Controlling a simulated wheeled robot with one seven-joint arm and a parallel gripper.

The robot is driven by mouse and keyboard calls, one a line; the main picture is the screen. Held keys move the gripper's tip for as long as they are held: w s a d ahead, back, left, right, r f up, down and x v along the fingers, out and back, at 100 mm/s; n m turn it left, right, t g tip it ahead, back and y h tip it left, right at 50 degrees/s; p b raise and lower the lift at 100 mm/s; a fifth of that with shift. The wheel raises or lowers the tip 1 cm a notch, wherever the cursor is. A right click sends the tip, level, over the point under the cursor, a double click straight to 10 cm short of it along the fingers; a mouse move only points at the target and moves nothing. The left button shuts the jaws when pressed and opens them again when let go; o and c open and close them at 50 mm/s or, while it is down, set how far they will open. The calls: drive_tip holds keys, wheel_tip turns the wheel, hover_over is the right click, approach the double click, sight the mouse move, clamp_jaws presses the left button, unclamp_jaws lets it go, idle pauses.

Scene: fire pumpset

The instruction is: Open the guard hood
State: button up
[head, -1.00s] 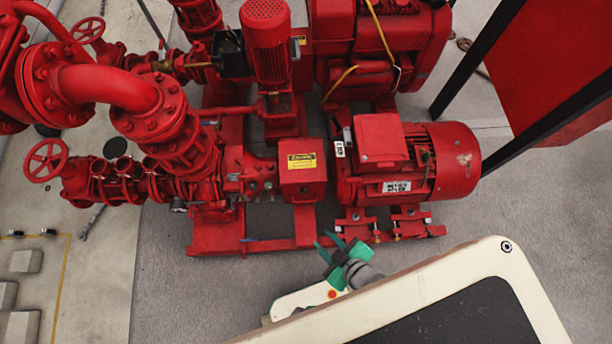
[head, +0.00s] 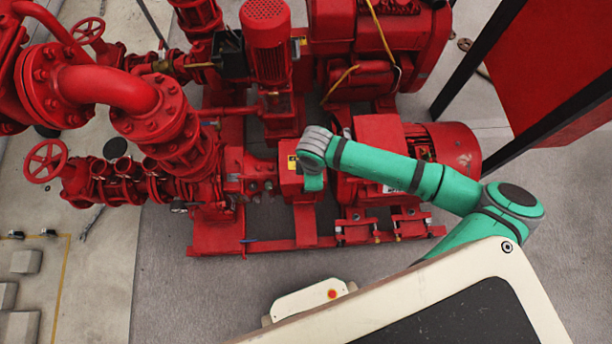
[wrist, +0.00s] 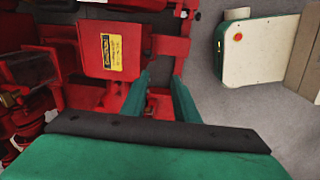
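The guard hood is a red box (head: 291,188) with a yellow warning label, between the pump and the red motor. In the head view my arm partly covers it. In the wrist view the hood (wrist: 88,42) is at upper left, with its label facing me; it looks closed. My gripper (wrist: 162,77) is open, its two green fingers apart with nothing clearly held between them. The fingertips are just beyond the hood's lower right corner in that view; I cannot tell whether they touch anything. In the head view my gripper (head: 313,182) is mostly hidden below the wrist.
The motor (head: 450,160) stands right of the hood, partly under my arm. Red pump pipes and valves (head: 170,130) crowd the left. A red base frame (head: 270,243) runs below. Grey floor (head: 215,290) in front is clear. A dark post (head: 475,60) stands at upper right.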

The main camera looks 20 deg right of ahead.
wheel_tip(320, 180, down, 10)
drive_tip(key=w+a, duration=0.1)
idle(0.6)
drive_tip(key=shift+w, duration=0.1)
drive_tip(key=shift+a+n, duration=0.1)
drive_tip(key=shift+n, duration=0.2)
clamp_jaws()
idle(1.0)
